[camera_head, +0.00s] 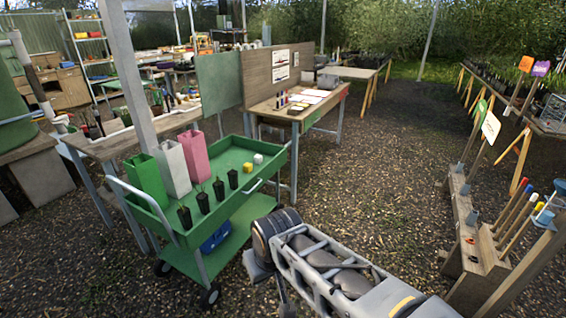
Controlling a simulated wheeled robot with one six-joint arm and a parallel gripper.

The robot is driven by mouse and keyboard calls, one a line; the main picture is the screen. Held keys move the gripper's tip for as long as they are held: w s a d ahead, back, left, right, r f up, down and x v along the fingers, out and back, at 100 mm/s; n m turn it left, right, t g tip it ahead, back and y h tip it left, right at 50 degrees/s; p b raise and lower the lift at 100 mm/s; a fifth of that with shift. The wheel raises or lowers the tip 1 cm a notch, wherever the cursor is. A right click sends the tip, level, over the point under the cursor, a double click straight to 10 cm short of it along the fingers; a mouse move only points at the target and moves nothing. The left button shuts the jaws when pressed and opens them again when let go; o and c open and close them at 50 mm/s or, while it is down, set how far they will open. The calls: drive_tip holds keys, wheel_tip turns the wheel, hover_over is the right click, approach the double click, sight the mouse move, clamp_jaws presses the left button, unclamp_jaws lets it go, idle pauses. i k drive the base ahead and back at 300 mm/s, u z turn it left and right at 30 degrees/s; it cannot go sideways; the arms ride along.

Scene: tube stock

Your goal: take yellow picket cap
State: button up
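Several thin pickets with coloured tops stand in a wooden rack (484,250) at the right. One has a yellow cap (539,206); others near it have red, blue and white tops. My arm reaches in from the bottom, between cart and rack. My gripper does not show, so its state is hidden.
The cart also carries green, white and pink tall bins (194,154) and several small black pots (219,189). A wooden table (336,102) with papers stands behind it. A grey post (127,70) rises at the left. Gravel ground (390,165) is open between cart and rack.

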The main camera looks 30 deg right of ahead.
sight(246, 167)
drive_tip(key=z, duration=0.8)
drive_tip(key=i, duration=0.9)
drive_tip(key=z, duration=0.7)
drive_tip(key=i, duration=1.2)
drive_tip(key=u, duration=0.65)
drive_tip(key=i, duration=0.85)
drive_tip(key=u, duration=1.25)
drive_tip(key=i, duration=0.4)
drive_tip(key=u, duration=0.45)
